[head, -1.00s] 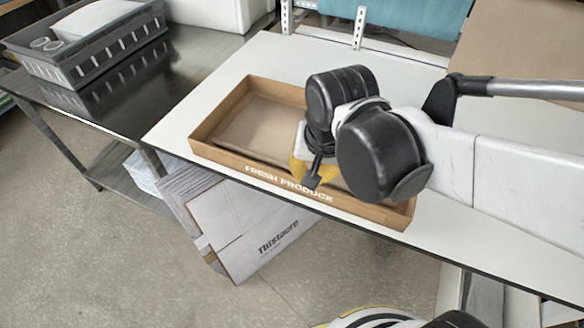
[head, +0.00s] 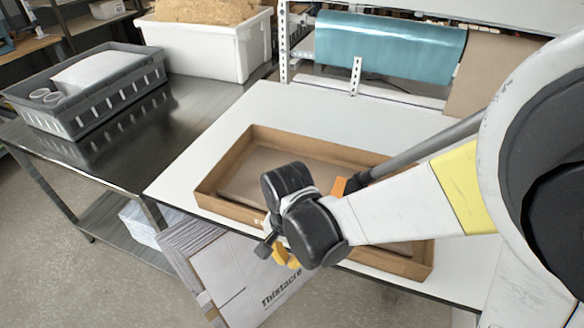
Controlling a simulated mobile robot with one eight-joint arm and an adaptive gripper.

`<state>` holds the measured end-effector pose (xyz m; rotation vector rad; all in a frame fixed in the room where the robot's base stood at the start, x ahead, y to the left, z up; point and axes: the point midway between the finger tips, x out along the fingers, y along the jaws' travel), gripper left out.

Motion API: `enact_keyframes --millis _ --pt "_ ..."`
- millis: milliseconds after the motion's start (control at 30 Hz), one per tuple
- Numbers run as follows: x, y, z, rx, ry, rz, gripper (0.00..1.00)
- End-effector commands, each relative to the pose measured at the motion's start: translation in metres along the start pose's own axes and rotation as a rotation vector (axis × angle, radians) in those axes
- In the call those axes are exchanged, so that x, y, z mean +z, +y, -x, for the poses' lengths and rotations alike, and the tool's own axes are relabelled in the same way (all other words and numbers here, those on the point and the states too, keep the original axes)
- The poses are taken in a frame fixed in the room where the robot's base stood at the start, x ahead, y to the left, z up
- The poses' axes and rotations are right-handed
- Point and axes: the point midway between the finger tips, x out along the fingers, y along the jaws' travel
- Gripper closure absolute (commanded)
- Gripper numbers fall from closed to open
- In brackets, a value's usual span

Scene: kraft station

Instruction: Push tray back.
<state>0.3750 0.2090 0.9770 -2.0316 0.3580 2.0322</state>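The tray (head: 320,149) is a shallow, open brown cardboard box on the white table. In the head view it lies across the middle, near the table's front edge, with bare table behind it. Its inside looks empty where I can see it. My gripper (head: 276,253) is at the tray's front side, left of its middle, with its dark and yellow finger parts pointing down and toward the viewer. My wrist and arm cover much of the front wall and its lettering. I cannot tell whether the gripper touches the tray or how far its fingers are apart.
A dark metal table (head: 130,150) on the left holds a grey crate (head: 100,103) and a white bin (head: 200,45). A teal roll (head: 390,45) and brown sheet (head: 485,75) are at the back. A flattened carton (head: 250,275) leans below the front edge. The white table (head: 290,105) is clear behind the tray.

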Motion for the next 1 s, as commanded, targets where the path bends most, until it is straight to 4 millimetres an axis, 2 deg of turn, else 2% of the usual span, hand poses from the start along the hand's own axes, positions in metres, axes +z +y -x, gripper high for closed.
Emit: enact_keyframes --millis 100,300,767,867,1000 --pt "-0.019 0.0 -0.002 0.0 0.0 -0.004 1.0" --pt "-0.037 0.0 -0.001 0.0 0.0 -0.001 1.0" --pt "-0.044 0.0 0.0 0.0 0.0 -0.001 1.0" --pt "-0.06 0.0 -0.001 0.0 0.0 -0.003 1.0" --pt "-0.099 0.0 -0.001 0.0 0.001 -0.005 1.0"
